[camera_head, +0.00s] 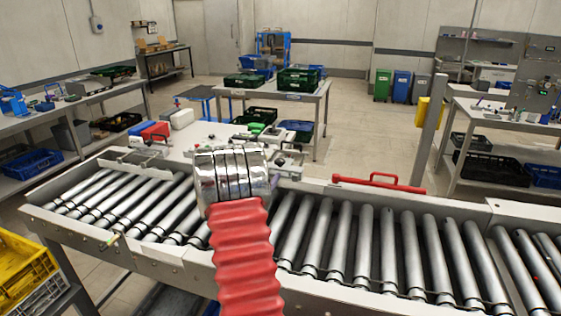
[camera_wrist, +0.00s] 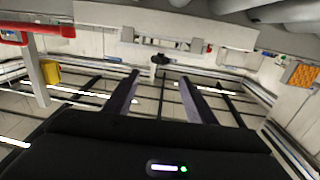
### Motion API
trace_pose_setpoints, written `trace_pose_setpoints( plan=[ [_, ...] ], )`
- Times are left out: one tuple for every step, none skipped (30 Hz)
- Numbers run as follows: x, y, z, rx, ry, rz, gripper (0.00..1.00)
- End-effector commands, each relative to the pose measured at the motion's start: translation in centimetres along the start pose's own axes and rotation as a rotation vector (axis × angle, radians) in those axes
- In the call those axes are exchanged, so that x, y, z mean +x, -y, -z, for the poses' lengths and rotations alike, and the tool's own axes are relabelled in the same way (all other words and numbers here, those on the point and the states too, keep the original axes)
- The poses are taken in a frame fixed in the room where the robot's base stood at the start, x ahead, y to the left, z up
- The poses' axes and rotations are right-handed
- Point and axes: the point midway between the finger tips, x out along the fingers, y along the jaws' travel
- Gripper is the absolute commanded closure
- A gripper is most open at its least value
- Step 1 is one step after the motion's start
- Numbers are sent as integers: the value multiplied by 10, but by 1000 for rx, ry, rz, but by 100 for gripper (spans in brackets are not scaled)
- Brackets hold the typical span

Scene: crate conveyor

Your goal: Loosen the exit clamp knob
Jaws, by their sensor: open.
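A small black knob (camera_wrist: 160,58) shows in the wrist view, on the pale side rail of the conveyor; it looks like the clamp knob, but its details are too small to tell. My gripper (camera_wrist: 159,76) is open and empty. Its two dark fingers point toward the rail, and the knob appears beyond the tips, roughly midway between them. I cannot tell how far off it is. In the head view my red and chrome arm covers that part of the conveyor, and my gripper is hidden behind it. Metal clamp hardware (camera_head: 287,158) shows just right of my arm.
The roller conveyor (camera_head: 345,288) runs across the front, its visible rollers bare. A grey post (camera_head: 428,135) rises behind. A red box (camera_head: 155,132) sits beyond the left side. A yellow crate (camera_head: 25,270) is at lower left.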

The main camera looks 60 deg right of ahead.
Motion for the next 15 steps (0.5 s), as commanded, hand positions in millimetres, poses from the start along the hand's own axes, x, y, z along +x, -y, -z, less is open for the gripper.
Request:
trace_pose_setpoints(
  plan=[
    [2, 0, 0, 0, 0, -1, 49],
    [4, 0, 0, 0, 0, -1, 49],
    [6, -1, 0, 0, 0, -1, 49],
    [9, -1, -1, 0, 1, -1, 49],
    [12, -1, -1, 0, 1, -1, 49],
    [16, -1, -1, 0, 1, -1, 49],
    [19, -1, -1, 1, 0, -1, 49],
    [23, -1, 0, 1, 0, -1, 49],
    [29, -1, 0, 1, -1, -2, 49],
    [33, -1, -1, 1, 0, -2, 49],
    [37, -1, -1, 1, 0, -2, 49],
    [43, -1, -1, 1, -1, -2, 49],
    [47, -1, 0, 1, -1, -2, 49],
    [51, -1, 0, 1, -1, -2, 49],
    [57, -2, -1, 1, 0, -2, 49]
  ],
)
